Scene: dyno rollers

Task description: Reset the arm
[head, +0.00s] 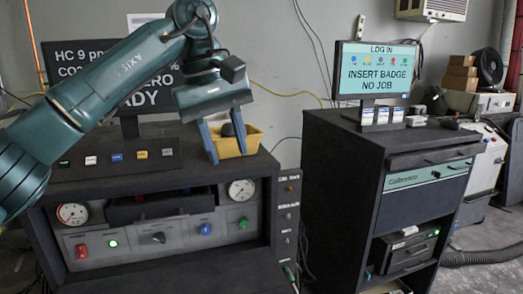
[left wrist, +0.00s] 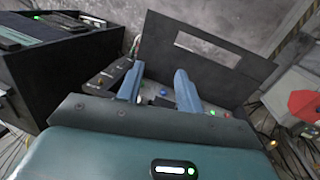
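My left arm (head: 100,88), teal with AXIS lettering, reaches in from the left in the head view. My left gripper (head: 228,156) points down over the right end of the dark console (head: 185,190). Its two blue fingers stand apart, in front of a yellow bin (head: 252,139). A dark item shows between the fingers, seemingly in or behind the bin; I see no grip on it. In the left wrist view the gripper (left wrist: 158,72) also shows spread fingers with nothing held between them. My right gripper is not in view.
The console carries gauges, knobs and a row of coloured buttons (head: 116,156). A monitor (head: 376,71) reading "INSERT BADGE NO JOB" stands on a dark cabinet (head: 340,170) to the right. Cardboard boxes (head: 461,72) and a fan (head: 489,66) are farther right. A hose lies on the floor.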

